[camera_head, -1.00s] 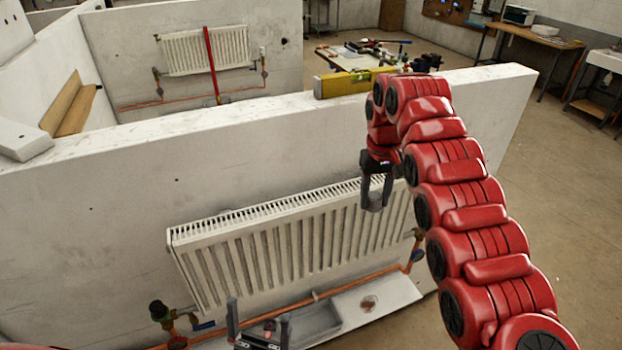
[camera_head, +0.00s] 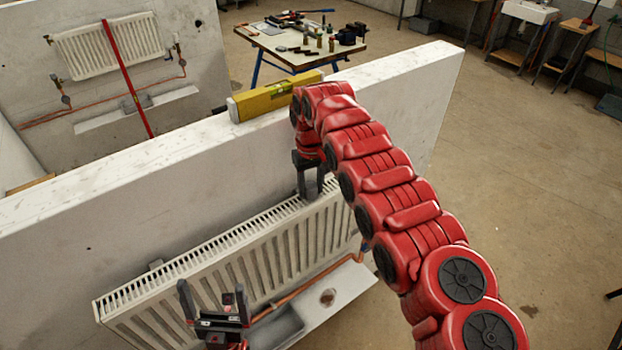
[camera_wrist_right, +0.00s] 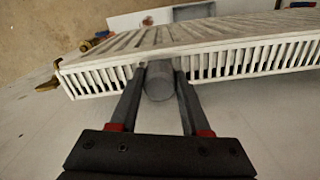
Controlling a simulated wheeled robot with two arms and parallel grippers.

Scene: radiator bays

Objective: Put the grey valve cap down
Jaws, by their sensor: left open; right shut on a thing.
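The grey valve cap (camera_wrist_right: 159,82) is a short grey cylinder between the fingertips of my right gripper (camera_wrist_right: 160,75) in the right wrist view. That gripper is shut on it. In the head view my right gripper (camera_head: 311,180) points down at the top edge of the white radiator (camera_head: 240,250), near its right end; the cap is hard to make out there. I cannot tell whether the cap touches the radiator. My left gripper (camera_head: 213,295) is open and empty, in front of the radiator's lower left part.
A grey tray (camera_head: 278,333) stands on the white ledge (camera_head: 345,290) below the radiator. Copper pipe (camera_head: 300,288) runs along there. A yellow level (camera_head: 275,97) lies on top of the partition wall (camera_head: 130,165). A workbench (camera_head: 300,45) with tools stands behind.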

